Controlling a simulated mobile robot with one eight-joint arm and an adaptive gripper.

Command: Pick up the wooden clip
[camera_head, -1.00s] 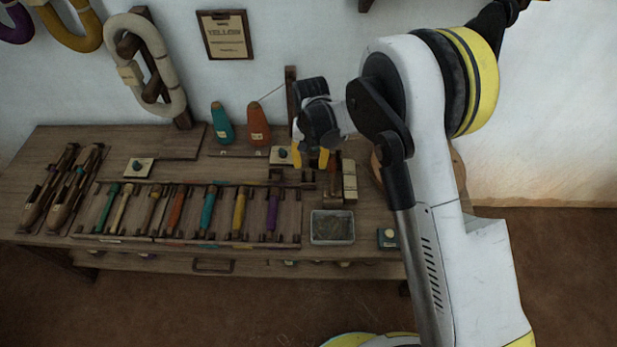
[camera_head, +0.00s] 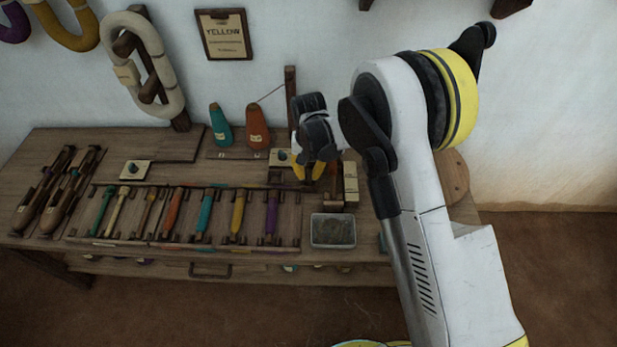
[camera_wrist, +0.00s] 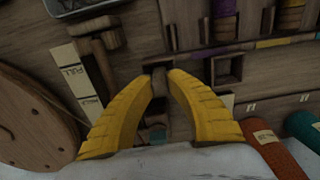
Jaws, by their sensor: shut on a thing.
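My gripper (camera_head: 308,172) is low over the right part of the wooden bench, in front of the upright post. In the wrist view, its two yellow fingers (camera_wrist: 161,74) converge on a small dark wooden piece, which appears to be the wooden clip (camera_wrist: 159,84). The fingertips are shut on its sides. Most of the clip is hidden by the fingers, and I cannot tell whether it still touches the bench. In the head view, the gripper hides the clip.
A metal tray (camera_head: 333,231) stands at the bench's front right. A pale labelled block (camera_head: 351,183) is close right of the gripper. A rack of coloured bobbins (camera_head: 172,212) lies left.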

